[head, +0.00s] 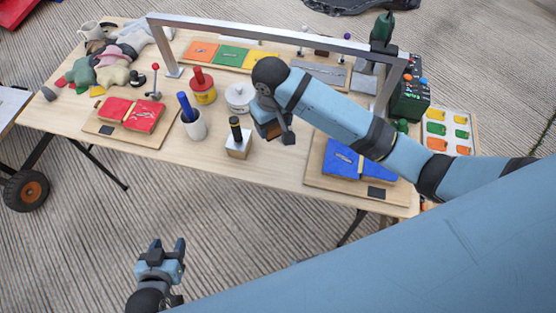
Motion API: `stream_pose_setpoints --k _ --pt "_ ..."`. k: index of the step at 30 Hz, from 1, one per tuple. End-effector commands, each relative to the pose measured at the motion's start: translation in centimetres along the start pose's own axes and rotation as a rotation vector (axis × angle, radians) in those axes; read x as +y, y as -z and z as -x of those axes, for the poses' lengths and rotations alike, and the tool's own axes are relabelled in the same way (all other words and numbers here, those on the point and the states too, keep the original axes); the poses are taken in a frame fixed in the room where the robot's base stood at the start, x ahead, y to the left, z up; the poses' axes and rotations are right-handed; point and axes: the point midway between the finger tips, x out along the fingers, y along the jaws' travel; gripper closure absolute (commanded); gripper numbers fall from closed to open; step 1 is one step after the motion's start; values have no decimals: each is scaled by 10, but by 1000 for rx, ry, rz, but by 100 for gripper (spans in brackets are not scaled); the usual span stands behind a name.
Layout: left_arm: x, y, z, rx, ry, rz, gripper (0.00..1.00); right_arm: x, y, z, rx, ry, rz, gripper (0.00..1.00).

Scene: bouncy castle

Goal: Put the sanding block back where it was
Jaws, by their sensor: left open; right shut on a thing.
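My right gripper (282,130) hangs over the middle of the wooden table (180,165), its arm reaching in from the right. It is shut on a small brown block (268,130) that looks like the sanding block. The fingers and wrist hide much of the block. I cannot tell whether it touches the tabletop. My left gripper (168,252) is open and empty, low in front of the table, above the floor.
Near the held block stand a pale block with a black handle (238,149), a white cup with a blue stick (194,125) and a white tin (239,97). A red pad board (100,124) lies left, a blue pad board (320,175) right. A metal frame (225,24) spans behind.

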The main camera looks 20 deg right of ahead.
Motion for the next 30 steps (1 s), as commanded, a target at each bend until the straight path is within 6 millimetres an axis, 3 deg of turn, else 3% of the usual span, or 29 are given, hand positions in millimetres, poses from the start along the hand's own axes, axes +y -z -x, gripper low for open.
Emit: stream_pose_setpoints --k 5,18,30 --pt "-1 -1 0 0 1 -3 47 -1 -2 -32 -5 -2 3 66" --pt "-3 -3 -1 -1 3 -4 47 -4 -1 -142 -3 -2 3 66" --pt "-2 -5 -3 -2 3 -3 47 -5 -1 -183 -3 -2 2 66"
